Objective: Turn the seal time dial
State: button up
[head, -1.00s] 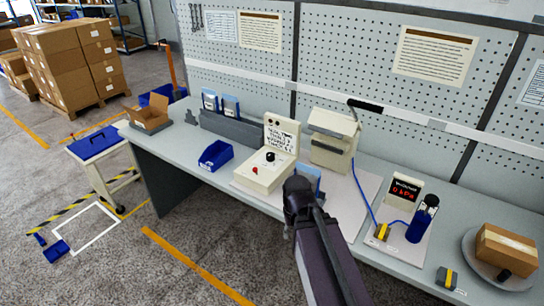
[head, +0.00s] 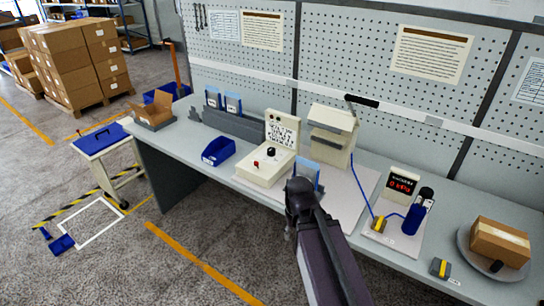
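A cream control box (head: 262,174) sits on the workbench left of the middle, with a black round dial (head: 271,151) and a red button (head: 256,163) on its sloped top. An upright label panel (head: 282,132) with small dark print stands at its back. My gripper (head: 298,188) is in front and to the right of the box, apart from the dial in the picture. My dark arm hides its fingertips, so I cannot tell if it is open or shut. A blue and white pouch (head: 308,173) shows just behind the gripper; I cannot tell whether they touch.
A cream sealer (head: 331,140) with a black-handled lever (head: 362,101) stands behind the gripper. A blue bin (head: 218,151) is left of the box. A gauge display (head: 402,185), blue pump (head: 414,217) and carton (head: 499,243) are to the right.

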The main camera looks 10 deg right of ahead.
aim_at(271, 151)
jog(key=k, duration=1.15)
jog(key=u, duration=0.3)
jog(key=i, duration=2.1)
jog(key=z, duration=0.55)
